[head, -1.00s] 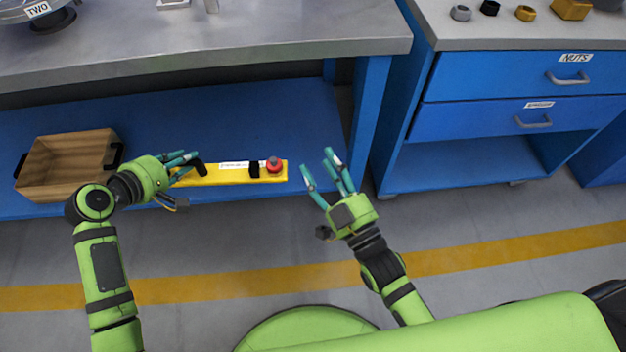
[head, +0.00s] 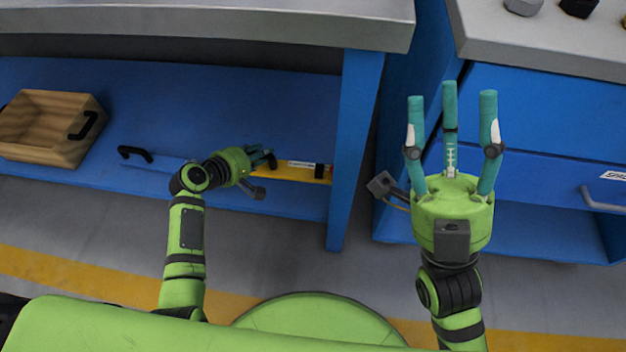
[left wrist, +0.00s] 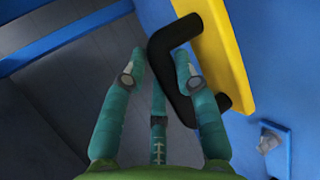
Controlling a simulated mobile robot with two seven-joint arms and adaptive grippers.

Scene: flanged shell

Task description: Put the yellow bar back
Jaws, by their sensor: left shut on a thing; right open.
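The yellow bar (head: 290,175) lies along the front of the blue lower shelf, with a white label, a black band and a bit of red near its right end. That end meets the table leg in the picture; I cannot tell whether it touches. My left gripper (head: 266,158) is at the bar's left end. In the left wrist view, my left gripper's fingers (left wrist: 160,75) are around the black handle (left wrist: 172,55) fixed to the yellow bar (left wrist: 222,50). My right gripper (head: 452,120) is open and empty, raised in front of the drawer cabinet.
A wooden crate (head: 40,145) stands on the shelf (head: 220,110) at left. A black handle (head: 135,153) on a blue piece lies between crate and left gripper. The blue table leg (head: 352,150) stands right of the bar, the drawer cabinet (head: 545,115) beyond it.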

